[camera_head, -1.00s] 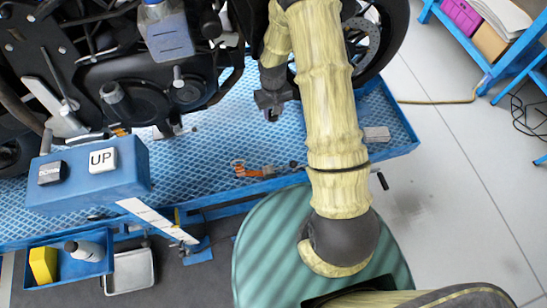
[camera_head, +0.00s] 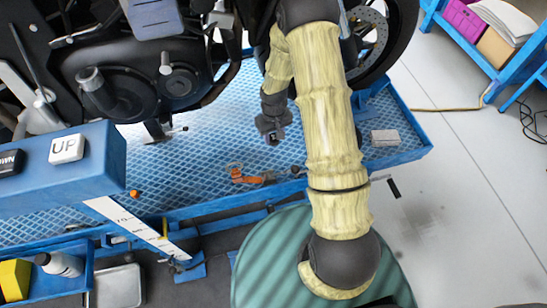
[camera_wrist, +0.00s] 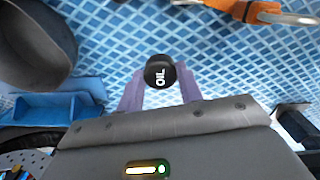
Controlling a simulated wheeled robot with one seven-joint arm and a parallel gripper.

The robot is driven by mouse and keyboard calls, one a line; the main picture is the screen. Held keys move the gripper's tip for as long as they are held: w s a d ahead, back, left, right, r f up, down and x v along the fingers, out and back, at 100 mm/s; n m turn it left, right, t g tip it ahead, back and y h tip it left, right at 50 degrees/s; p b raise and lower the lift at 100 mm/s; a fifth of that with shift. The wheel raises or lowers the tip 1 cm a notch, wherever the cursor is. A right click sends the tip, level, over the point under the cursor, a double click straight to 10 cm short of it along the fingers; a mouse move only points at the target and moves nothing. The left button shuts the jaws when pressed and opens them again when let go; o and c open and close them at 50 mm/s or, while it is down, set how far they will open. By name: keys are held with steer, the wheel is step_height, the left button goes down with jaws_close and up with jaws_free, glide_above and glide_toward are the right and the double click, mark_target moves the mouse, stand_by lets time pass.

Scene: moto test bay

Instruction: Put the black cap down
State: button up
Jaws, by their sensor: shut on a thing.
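The black cap (camera_wrist: 160,72) is round, with white "OIL" lettering facing the wrist camera. It sits between the purple fingers of my gripper (camera_wrist: 160,84), which is shut on it. In the head view my gripper (camera_head: 272,134) hangs over the blue textured lift platform (camera_head: 215,150), under the motorcycle's side. The cap cannot be made out clearly there. In the wrist view the platform's blue pattern lies behind the cap; I cannot tell the exact gap between them.
A small orange ball (camera_head: 134,193) is farther left. A grey block (camera_head: 385,138) lies right. The motorcycle (camera_head: 130,85) stands behind. A blue button box (camera_head: 70,175) is left.

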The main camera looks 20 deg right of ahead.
steer(key=shift+f, duration=0.1)
glide_above(274, 157)
step_height(274, 157, down, 6)
steer(key=shift+f+b, duration=0.1)
steer(key=shift+b, duration=0.2)
steer(key=shift+f, duration=1.8)
steer(key=shift+f+b, duration=0.25)
steer(key=shift+b, duration=0.05)
steer(key=o, duration=1.2)
steer(key=shift+r, duration=0.1)
